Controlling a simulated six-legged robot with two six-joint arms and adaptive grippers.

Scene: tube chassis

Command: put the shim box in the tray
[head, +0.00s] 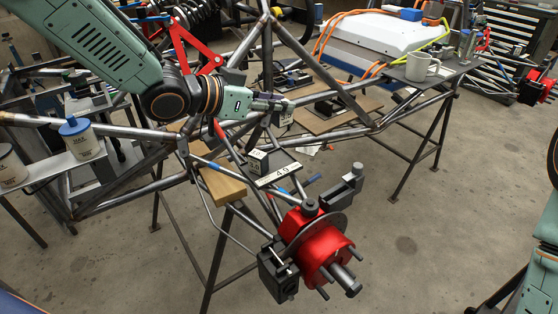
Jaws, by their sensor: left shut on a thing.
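My left gripper (277,105) reaches in from the upper left over the tube chassis. It is shut on a small pale box (287,117), which looks like the shim box and is partly hidden by the fingers. A second small dark box with a pale face (259,161) rests lower on the chassis, below the gripper. A dark, shallow tray-like piece (331,107) lies on the brown board to the right of the gripper; I cannot tell for certain that it is the tray. My right gripper is out of view.
Steel chassis tubes (345,88) surround the gripper. A red hub with a disc (318,245) stands in front, near a wooden block (222,186) and a white label marked with digits (279,174). A white mug (421,66) stands on a shelf at right. Open floor lies at lower right.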

